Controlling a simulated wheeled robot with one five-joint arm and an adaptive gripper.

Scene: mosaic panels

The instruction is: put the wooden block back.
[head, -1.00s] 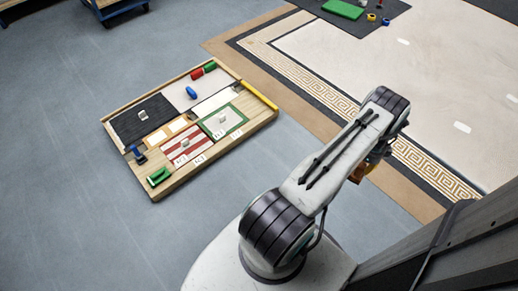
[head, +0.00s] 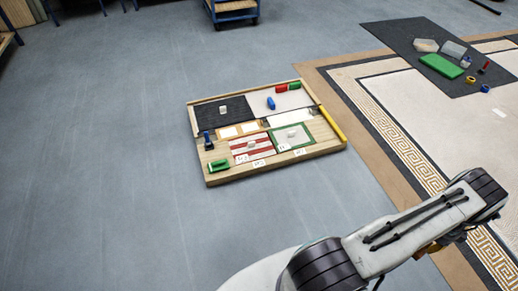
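A wooden board (head: 214,178) lies on the floor left of centre, divided into panels. Small pale blocks or knobs stand on its dark panel (head: 240,106), its red-striped panel (head: 262,152) and its green-framed panel (head: 300,140). I cannot tell which piece, if any, is the wooden block. My arm reaches to the lower right, away from the board. My gripper's fingers do not show. An orange-brown bit (head: 430,248) shows under my arm's far end; I cannot tell whether it is part of me or a thing.
The board also holds a blue piece (head: 271,103), red (head: 281,88) and green pieces and a yellow bar (head: 333,124). A dark mat (head: 400,37) at the upper right holds a green slab (head: 441,66) and clear containers. A blue cart (head: 233,15) stands behind. Grey floor is open leftward.

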